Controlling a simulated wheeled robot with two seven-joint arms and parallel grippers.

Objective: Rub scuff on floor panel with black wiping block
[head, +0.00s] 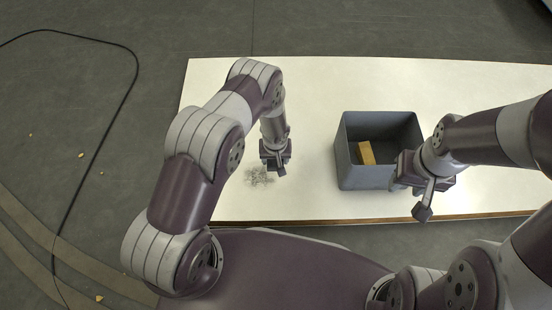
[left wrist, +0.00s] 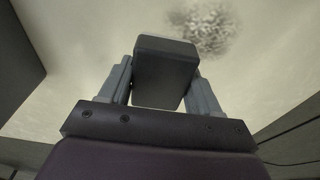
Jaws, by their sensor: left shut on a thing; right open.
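The scuff is a grey speckled smudge (head: 258,175) on the cream floor panel (head: 310,90). My left gripper (head: 277,164) is beside the scuff in the head view, on its right and slightly above it. In the left wrist view the left gripper (left wrist: 166,88) is shut on the black wiping block (left wrist: 165,62), a dark block between its two fingers. The scuff (left wrist: 207,28) shows just beyond the block's upper right. Whether the block touches the panel I cannot tell. My right gripper (head: 422,200) is open and empty by the front right of the grey bin.
A grey open bin (head: 365,178) stands on the panel to the right, with a yellow block (head: 366,153) inside. A black cable (head: 105,125) lies on the dark floor at left with small yellowish bits. The panel's back left is clear.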

